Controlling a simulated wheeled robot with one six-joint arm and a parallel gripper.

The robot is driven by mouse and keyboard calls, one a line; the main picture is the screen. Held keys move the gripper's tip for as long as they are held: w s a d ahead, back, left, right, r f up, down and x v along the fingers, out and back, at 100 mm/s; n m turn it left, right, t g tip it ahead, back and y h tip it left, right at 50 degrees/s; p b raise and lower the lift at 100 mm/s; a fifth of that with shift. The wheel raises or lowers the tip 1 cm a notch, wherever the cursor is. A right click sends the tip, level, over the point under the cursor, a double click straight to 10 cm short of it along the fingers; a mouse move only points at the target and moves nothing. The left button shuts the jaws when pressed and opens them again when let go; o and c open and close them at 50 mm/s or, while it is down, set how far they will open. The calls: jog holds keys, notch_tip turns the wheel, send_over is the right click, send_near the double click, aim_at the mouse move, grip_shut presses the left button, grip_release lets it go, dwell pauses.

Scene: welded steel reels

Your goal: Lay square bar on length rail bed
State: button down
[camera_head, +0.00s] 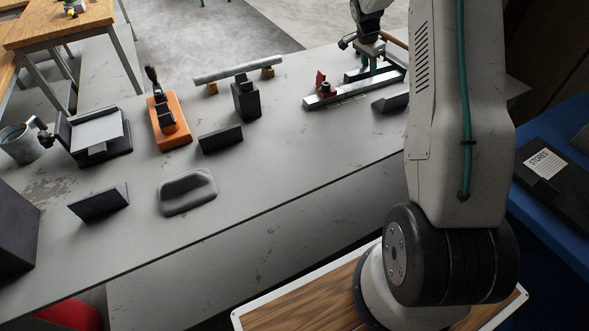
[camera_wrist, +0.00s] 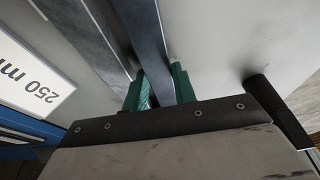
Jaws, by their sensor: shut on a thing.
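My gripper (camera_head: 374,62) is at the far right of the bench in the head view, with its fingers down, behind the length rail bed (camera_head: 350,91). In the wrist view its green fingers (camera_wrist: 162,88) are shut on the square bar (camera_wrist: 148,35), a long dark grey bar running away between them. Left of the bar, a grey metal strip, which looks like the rail bed, runs roughly alongside; I cannot tell whether they touch. A red stop (camera_head: 321,81) stands on the rail bed's left part. The bar's far end is out of the wrist view.
A white "250 mm" label (camera_wrist: 35,80) lies left in the wrist view. Left of the rail bed are a black block (camera_head: 246,100), a round grey bar on rests (camera_head: 237,72), an orange tool (camera_head: 170,122) and a grey tray (camera_head: 187,191). The bench's front middle is clear.

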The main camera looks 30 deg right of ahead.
jog(key=shift+r, duration=0.1)
jog(key=c, duration=1.1)
grip_release()
jog(key=shift+o, duration=0.2)
jog(key=shift+s+f, duration=0.1)
jog(key=shift+f, duration=0.15)
jog(key=shift+r, duration=0.1)
jog(key=shift+r, duration=3.1)
